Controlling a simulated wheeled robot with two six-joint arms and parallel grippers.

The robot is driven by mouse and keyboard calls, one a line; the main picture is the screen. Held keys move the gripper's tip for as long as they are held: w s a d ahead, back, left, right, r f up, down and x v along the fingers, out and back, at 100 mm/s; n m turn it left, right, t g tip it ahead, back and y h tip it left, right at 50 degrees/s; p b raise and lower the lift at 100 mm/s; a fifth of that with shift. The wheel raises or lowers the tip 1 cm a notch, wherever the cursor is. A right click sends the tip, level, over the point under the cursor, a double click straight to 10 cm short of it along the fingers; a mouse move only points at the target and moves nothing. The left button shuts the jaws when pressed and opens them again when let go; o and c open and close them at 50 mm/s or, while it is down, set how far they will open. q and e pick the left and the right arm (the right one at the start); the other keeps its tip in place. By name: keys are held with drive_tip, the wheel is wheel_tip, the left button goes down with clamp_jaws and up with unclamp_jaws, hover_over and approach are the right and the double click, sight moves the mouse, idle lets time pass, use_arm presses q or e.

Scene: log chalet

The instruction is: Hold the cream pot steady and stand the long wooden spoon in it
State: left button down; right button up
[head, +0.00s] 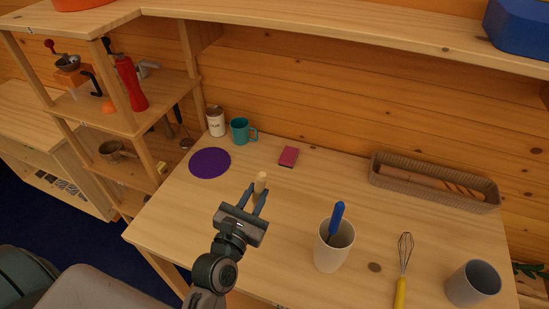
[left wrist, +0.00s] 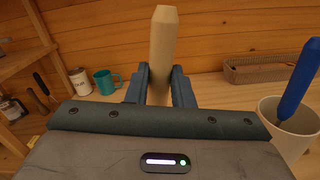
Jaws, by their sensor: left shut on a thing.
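The cream pot (head: 330,254) stands upright on the table, right of my left gripper, with a blue-handled utensil (head: 337,218) leaning in it. The pot also shows at the right of the left wrist view (left wrist: 272,112). My left gripper (head: 257,197) is shut on the wooden spoon (head: 261,180), apart from the pot. The spoon's pale, thick end (left wrist: 163,45) points up between the fingers in the left wrist view; the rest of it is hidden behind the gripper. My right gripper is not in view.
A whisk (head: 404,262) and a grey cup (head: 473,284) are right of the pot. A wicker basket (head: 434,188) lies at the back right. A purple mat (head: 210,162), a teal mug (head: 241,131), a white tin (head: 216,122) and a pink block (head: 288,156) are at the back left.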

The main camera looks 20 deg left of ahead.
use_arm(q)
drive_tip(key=shift+d+r+h, duration=0.25)
drive_tip(key=shift+d+h, duration=0.05)
drive_tip(key=s+d+r+m+g+h, duration=0.2)
drive_tip(key=d+r+m+g+h, duration=0.7)
drive_tip(key=r, duration=0.1)
drive_tip(key=s+d+r+m+g+h, duration=0.2)
drive_tip(key=d+r+m+g+h, duration=0.65)
drive_tip(key=r+g, duration=0.2)
drive_tip(key=shift+m+t, duration=0.25)
drive_tip(key=shift+m, duration=0.1)
drive_tip(key=f, duration=0.2)
drive_tip(key=w+f, duration=0.1)
drive_tip(key=f, duration=0.1)
drive_tip(key=shift+w+f, duration=0.1)
drive_tip(key=shift+f, duration=0.1)
